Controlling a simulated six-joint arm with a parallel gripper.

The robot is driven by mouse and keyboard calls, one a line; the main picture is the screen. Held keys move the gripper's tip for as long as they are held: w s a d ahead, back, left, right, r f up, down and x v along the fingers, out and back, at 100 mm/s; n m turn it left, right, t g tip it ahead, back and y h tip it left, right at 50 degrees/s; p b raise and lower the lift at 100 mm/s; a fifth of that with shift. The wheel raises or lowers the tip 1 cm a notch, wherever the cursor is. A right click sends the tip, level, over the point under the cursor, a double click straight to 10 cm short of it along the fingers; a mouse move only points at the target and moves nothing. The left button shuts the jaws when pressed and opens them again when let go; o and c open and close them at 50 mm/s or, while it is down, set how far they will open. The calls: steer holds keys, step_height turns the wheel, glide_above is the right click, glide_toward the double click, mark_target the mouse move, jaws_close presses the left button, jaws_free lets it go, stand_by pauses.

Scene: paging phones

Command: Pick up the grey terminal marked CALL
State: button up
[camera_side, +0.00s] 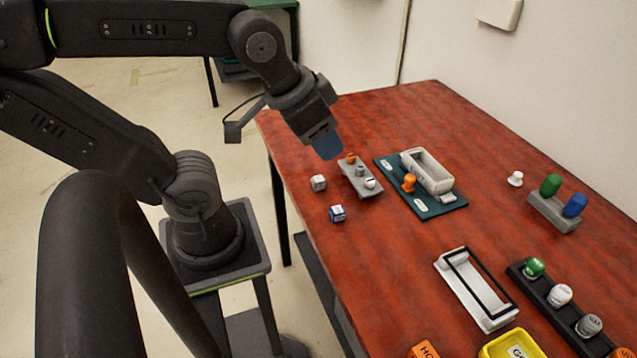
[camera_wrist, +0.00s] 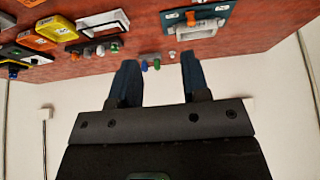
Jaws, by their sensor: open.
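My gripper (camera_side: 327,146) hangs above the far left edge of the red table in the side view, apart from everything. In the wrist view its two blue fingers (camera_wrist: 159,60) are spread, with nothing between them. I cannot read CALL on anything. A grey knob-like piece (camera_side: 589,325) with dark markings stands on a black rack (camera_side: 541,292) at the lower right of the side view; I cannot tell whether it is the terminal. Several small dark, yellow and orange items lie at the far left of the wrist view, too small to identify.
A teal board (camera_side: 432,212) bears a white tray (camera_side: 427,167) and an orange peg. A white frame (camera_side: 461,294), yellow tray (camera_side: 490,350), orange box (camera_side: 424,350), two dice and a grey stand (camera_side: 553,212) with green and blue knobs occupy the table. The far table end is clear.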

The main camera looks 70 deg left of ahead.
steer(key=o, duration=0.4)
steer(key=shift+c, duration=0.2)
steer(key=m+g, duration=0.6)
steer(key=m, duration=1.2)
glide_above(319, 179)
step_height(319, 179, down, 11)
step_height(319, 179, down, 14)
steer(key=shift+r, duration=0.2)
